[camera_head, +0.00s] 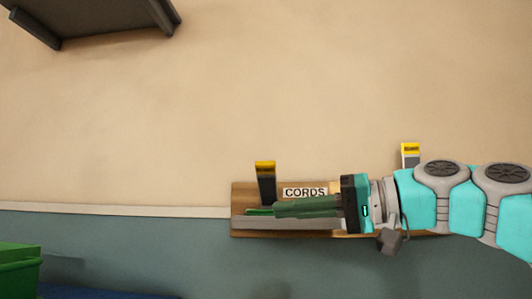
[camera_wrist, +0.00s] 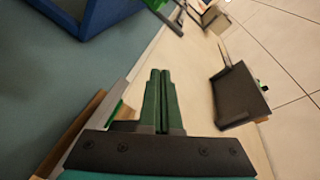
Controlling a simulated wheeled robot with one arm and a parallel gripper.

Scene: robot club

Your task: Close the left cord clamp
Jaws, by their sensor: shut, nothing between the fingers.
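The left cord clamp (camera_head: 266,182) is a dark lever with a yellow top, standing up above the board. A green strip (camera_head: 258,212) shows at its foot. My gripper (camera_head: 277,209) is shut and empty, its green fingers lying across the board's front with tips just right of and below the lever. Whether they touch it is unclear. The shut fingers also show in the wrist view (camera_wrist: 160,73); the left clamp cannot be made out there.
A second yellow-topped lever (camera_head: 410,155) stands up at the right, partly behind my arm. A dark shelf (camera_head: 95,20) is high at the left. A green bin (camera_head: 20,268) stands lower left. The wall above the board is clear.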

